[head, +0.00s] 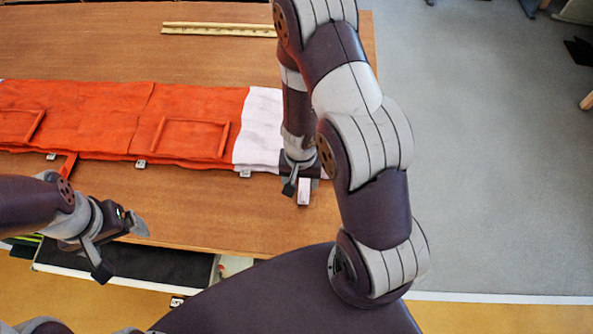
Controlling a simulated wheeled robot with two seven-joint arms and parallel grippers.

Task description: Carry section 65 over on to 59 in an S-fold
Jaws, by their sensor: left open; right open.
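A long, flat stack of orange fabric (185,100) lies across the wooden table, with a white fabric section (260,120) at its right end. Small metal-looking tabs with marks (140,163) show along its near edge. I cannot read the numbers 65 or 59 on any section. My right gripper (298,190) is open and points down at the near right corner of the white section. A small white piece shows at its fingers; I cannot tell whether it is a tab. My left gripper (120,246) is open and empty, in front of the table's near edge, apart from the fabric.
A yellow ruler-like strip (220,29) lies at the back of the table (230,205). A dark open bin or shelf (130,262) is below the near edge. My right arm hides part of the table's right side.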

